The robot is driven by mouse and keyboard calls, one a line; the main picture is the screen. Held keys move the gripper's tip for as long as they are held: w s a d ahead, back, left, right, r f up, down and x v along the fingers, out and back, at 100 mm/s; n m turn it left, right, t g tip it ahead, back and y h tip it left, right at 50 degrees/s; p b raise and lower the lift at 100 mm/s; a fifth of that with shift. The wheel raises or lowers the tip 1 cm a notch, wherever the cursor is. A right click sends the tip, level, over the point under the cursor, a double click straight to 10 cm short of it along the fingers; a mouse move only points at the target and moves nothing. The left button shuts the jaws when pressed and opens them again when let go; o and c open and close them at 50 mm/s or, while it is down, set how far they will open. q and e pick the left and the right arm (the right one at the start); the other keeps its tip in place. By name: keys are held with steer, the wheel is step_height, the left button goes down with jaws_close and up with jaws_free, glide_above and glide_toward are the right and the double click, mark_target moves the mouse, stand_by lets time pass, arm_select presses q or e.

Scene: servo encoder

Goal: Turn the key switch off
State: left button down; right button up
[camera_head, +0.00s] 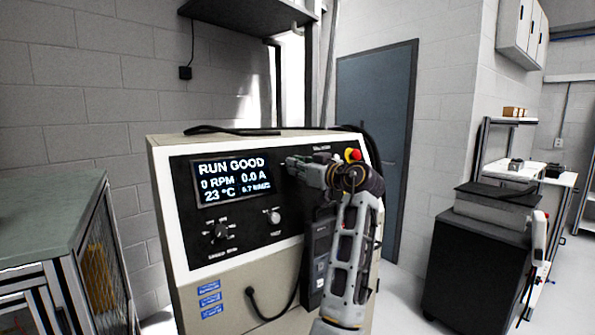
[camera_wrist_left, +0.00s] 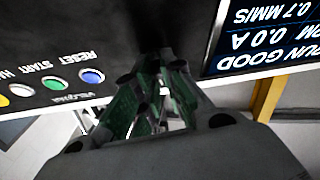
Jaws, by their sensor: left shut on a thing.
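The machine's black control panel (camera_head: 255,232) is in front of me in the head view. My left gripper (camera_head: 292,162) reaches to the panel just right of the lit display (camera_head: 232,178), which reads RUN GOOD, 0 RPM and 0.0 A. In the left wrist view the fingers (camera_wrist_left: 158,62) meet at the dark panel face, between the display (camera_wrist_left: 262,40) and a row of buttons. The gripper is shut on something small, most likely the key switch. The fingers and shadow hide it, so its turn position cannot be seen. My right gripper is not in view.
A red emergency stop (camera_head: 354,154) sits at the panel's upper right, close behind my wrist. A dark dial (camera_head: 221,232) and a pale knob (camera_head: 273,216) lie below the display. A green-topped bench (camera_head: 45,215) stands left, a dark cabinet (camera_head: 475,265) right.

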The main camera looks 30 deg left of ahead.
arm_select(q)
steer(key=n+g+b, duration=0.1)
steer(key=n, duration=0.2)
steer(key=shift+n+g, duration=0.3)
steer(key=shift+g, duration=0.1)
steer(key=n+g+b, duration=0.1)
steer(key=n, duration=0.1)
steer(key=shift+w+n, duration=0.1)
steer(key=shift+n, duration=0.2)
steer(key=shift+n+g, duration=0.8)
steer(key=shift+n, duration=0.6)
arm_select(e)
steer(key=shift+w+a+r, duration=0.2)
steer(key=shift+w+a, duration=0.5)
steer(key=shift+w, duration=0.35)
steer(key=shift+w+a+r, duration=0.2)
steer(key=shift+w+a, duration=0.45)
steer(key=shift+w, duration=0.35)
arm_select(q)
steer(key=c, duration=1.5)
jaws_free()
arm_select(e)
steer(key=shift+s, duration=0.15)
arm_select(q)
steer(key=shift+d, duration=0.15)
